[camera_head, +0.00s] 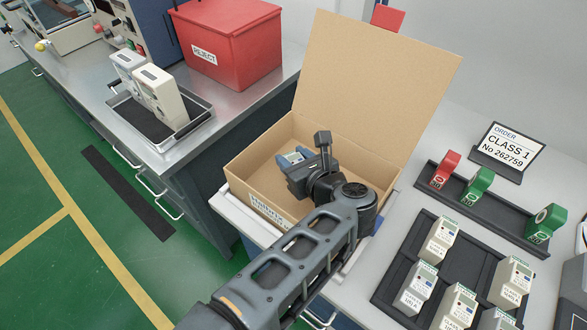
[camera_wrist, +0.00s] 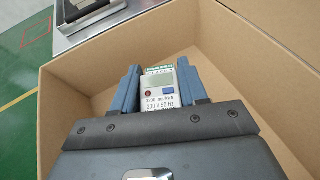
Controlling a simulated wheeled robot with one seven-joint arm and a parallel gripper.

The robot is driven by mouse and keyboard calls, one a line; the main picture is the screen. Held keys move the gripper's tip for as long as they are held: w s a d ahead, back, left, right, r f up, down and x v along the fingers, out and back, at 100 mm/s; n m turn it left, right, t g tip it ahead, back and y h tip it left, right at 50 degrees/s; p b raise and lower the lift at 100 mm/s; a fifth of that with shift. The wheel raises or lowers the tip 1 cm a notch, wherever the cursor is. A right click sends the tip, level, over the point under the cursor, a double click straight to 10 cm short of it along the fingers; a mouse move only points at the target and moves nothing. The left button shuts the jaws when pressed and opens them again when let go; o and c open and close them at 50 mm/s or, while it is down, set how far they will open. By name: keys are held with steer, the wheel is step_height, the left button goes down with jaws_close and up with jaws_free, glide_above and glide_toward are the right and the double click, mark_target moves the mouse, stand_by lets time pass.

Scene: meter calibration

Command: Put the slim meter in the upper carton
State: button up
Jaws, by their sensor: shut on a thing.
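The slim meter (camera_wrist: 158,88), pale with a small display, a red button and a green-edged label, sits between the two blue fingers of my gripper (camera_wrist: 160,72) in the wrist view. My gripper is shut on it. The open cardboard carton (camera_head: 262,150) stands at the centre of the head view, its lid raised at the back. My gripper (camera_head: 292,158) reaches down inside its walls. The carton walls (camera_wrist: 252,75) surround the gripper in the wrist view. Whether the meter touches the carton floor cannot be told. My arm hides part of the carton's front and right side.
On the left bench are a red reject bin (camera_head: 235,50) and a metal tray (camera_head: 128,108) with two larger meters.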

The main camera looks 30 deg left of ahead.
steer(key=shift+f+b, duration=0.55)
steer(key=shift+f, duration=0.35)
steer(key=shift+f, duration=0.15)
steer(key=o, duration=1.1)
steer(key=shift+v, duration=3.85)
